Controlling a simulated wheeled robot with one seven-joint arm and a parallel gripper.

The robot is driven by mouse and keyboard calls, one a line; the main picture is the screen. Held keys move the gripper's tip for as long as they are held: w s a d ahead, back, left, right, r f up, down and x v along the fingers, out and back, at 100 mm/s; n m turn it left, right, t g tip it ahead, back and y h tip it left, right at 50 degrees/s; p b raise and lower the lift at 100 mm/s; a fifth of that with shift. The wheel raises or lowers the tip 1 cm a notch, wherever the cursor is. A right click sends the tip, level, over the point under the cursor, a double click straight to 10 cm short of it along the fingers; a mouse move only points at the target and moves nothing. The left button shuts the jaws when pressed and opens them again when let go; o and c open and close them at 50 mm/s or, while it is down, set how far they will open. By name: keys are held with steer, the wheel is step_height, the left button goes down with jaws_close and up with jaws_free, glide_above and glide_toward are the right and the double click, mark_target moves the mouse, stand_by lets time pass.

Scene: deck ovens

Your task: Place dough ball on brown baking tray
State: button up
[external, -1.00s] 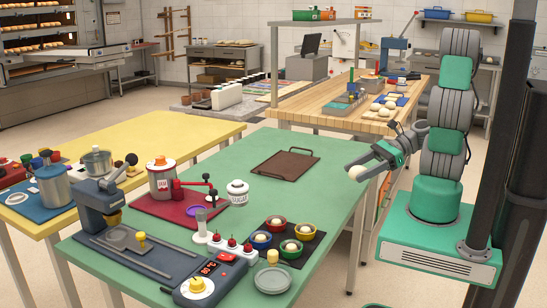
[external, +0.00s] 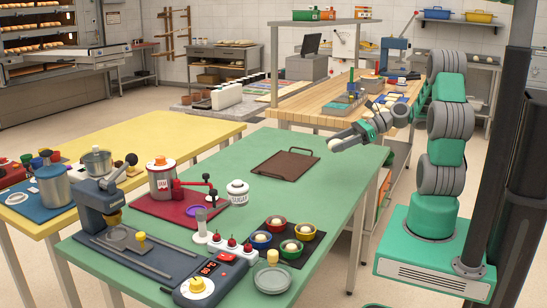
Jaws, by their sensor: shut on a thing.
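The brown baking tray (external: 286,165) lies flat and empty on the green table, toward its far edge. My gripper (external: 337,143) reaches in from the right, over the table's far right corner. It is shut on a pale dough ball (external: 334,146), which shows at the fingertips. The ball is above the table, to the right of the tray and apart from it. My fingers hide part of the ball.
The green table (external: 335,190) is clear around the tray. A white sugar jar (external: 237,192) stands to the tray's front left. Several coloured bowls with dough sit on a dark mat (external: 312,240) nearer the front. A wooden table (external: 330,110) with dough and tools stands behind.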

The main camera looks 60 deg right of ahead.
steer(key=shift+w+d+r+m+t+h, duration=0.7)
steer(key=shift+w+d+r+m+h, duration=0.4)
steer(key=shift+m+h, duration=0.1)
steer(key=w+d+f+b, duration=0.1)
steer(key=w+d+f, duration=0.35)
steer(key=w, duration=0.45)
glide_above(304, 164)
step_height(304, 164, down, 5)
steer(key=shift+s+a+f+b, duration=0.15)
steer(key=shift+f+b, duration=0.05)
steer(key=shift+b, duration=0.25)
step_height(304, 164, down, 3)
steer(key=shift+f, duration=0.15)
steer(key=o, duration=1.3)
steer(key=shift+o, duration=0.2)
